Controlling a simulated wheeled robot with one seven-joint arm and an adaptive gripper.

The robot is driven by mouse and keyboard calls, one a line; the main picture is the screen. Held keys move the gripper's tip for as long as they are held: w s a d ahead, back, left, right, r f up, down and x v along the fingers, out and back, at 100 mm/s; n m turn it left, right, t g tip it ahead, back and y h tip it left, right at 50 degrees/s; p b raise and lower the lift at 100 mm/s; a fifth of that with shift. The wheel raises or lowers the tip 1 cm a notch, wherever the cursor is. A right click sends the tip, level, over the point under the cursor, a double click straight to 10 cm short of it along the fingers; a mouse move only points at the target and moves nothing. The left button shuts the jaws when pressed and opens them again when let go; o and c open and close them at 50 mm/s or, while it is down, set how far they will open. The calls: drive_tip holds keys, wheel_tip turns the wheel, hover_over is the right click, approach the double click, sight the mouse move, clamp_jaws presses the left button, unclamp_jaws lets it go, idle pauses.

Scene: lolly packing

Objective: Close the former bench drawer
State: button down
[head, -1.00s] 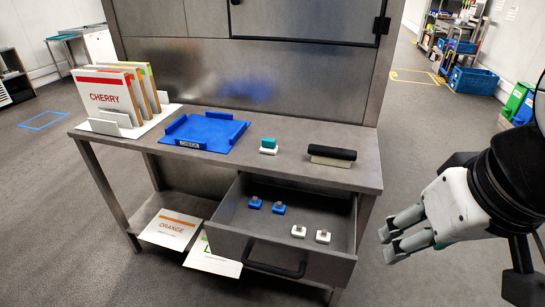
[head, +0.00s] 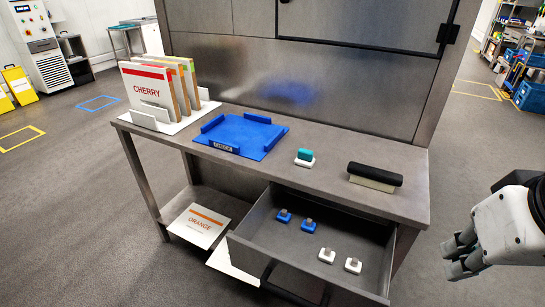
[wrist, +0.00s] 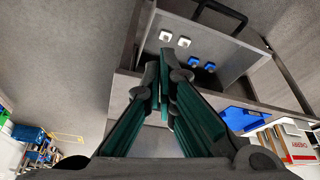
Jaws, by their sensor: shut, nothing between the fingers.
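The bench drawer (head: 300,262) is pulled out from under the right part of the steel bench (head: 395,200). Two blue formers (head: 308,225) and two white formers (head: 326,255) lie inside it. Its dark bar handle (head: 285,290) is on the front and partly cut off by the lower edge of the head view; it also shows in the wrist view (wrist: 222,10). My gripper (head: 452,257) is to the right of the drawer, apart from it, shut and empty. In the wrist view its fingers (wrist: 160,68) are together, with the open drawer beyond them.
On the bench top are a rack with upright cards (head: 148,90), a blue tray (head: 240,137), a teal-and-white block (head: 304,157) and a black-topped tool (head: 374,177). An ORANGE card (head: 199,224) lies on the lower shelf.

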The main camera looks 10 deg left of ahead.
drive_tip(key=w+a+f+n+g+h+b, duration=0.1)
drive_tip(key=w+a+f+n+h+b, duration=0.3)
drive_tip(key=a+f+n, duration=0.35)
drive_tip(key=w+a+f+n+h+b, duration=0.1)
drive_tip(key=w+a+f+n+b, duration=0.3)
drive_tip(key=w+a+f+n, duration=0.4)
drive_tip(key=s+a+f+n+t+y+b, duration=0.1)
drive_tip(key=s+a+f+n+t+b, duration=0.25)
drive_tip(key=a+f+n, duration=0.6)
drive_tip(key=s+a+f+n+t+y+b, duration=0.1)
drive_tip(key=s+a+f+n+t+b, duration=0.2)
drive_tip(key=a+n, duration=0.65)
drive_tip(key=m+g+b, duration=0.1)
drive_tip(key=m+b, duration=0.2)
approach(247, 267)
wheel_tip(247, 267, down, 3)
drive_tip(key=w, duration=0.2)
drive_tip(key=shift+w+d+f+n, duration=0.1)
drive_tip(key=shift+w+d+n, duration=0.15)
drive_tip(key=shift+w+d, duration=0.35)
drive_tip(key=w+d, duration=0.2)
drive_tip(key=w, duration=0.5)
drive_tip(key=w+d+b, duration=0.1)
drive_tip(key=w+d, duration=0.2)
drive_tip(key=w, duration=0.5)
drive_tip(key=w+d, duration=0.3)
drive_tip(key=w, duration=0.5)
drive_tip(key=shift+w+d+b, duration=0.2)
drive_tip(key=shift+d+b, duration=0.05)
drive_tip(key=shift+b, duration=0.05)
